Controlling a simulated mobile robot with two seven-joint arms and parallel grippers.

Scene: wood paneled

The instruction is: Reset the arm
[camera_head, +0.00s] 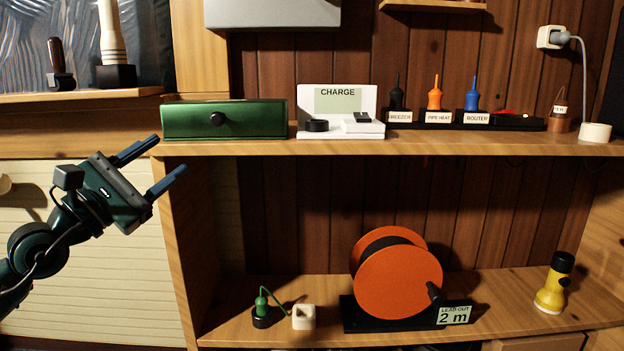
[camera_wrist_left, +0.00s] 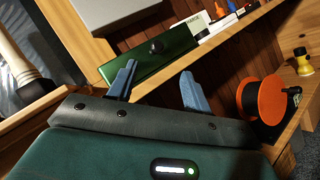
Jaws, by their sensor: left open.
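My left gripper (camera_head: 160,166) is at the left of the head view, in front of the shelf unit's left upright. Its two blue fingers are apart with nothing between them. In the left wrist view the open fingers (camera_wrist_left: 158,92) point toward the shelves, below a green drawer box. My left arm comes in from the lower left. My right gripper is in neither view.
The upper shelf (camera_head: 400,144) holds the green box (camera_head: 240,119), a white charge station (camera_head: 340,112) and plugs in labelled holders. The lower shelf (camera_head: 340,338) holds an orange cable reel (camera_head: 398,283), a green plug (camera_head: 262,305) and a yellow flashlight (camera_head: 552,289).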

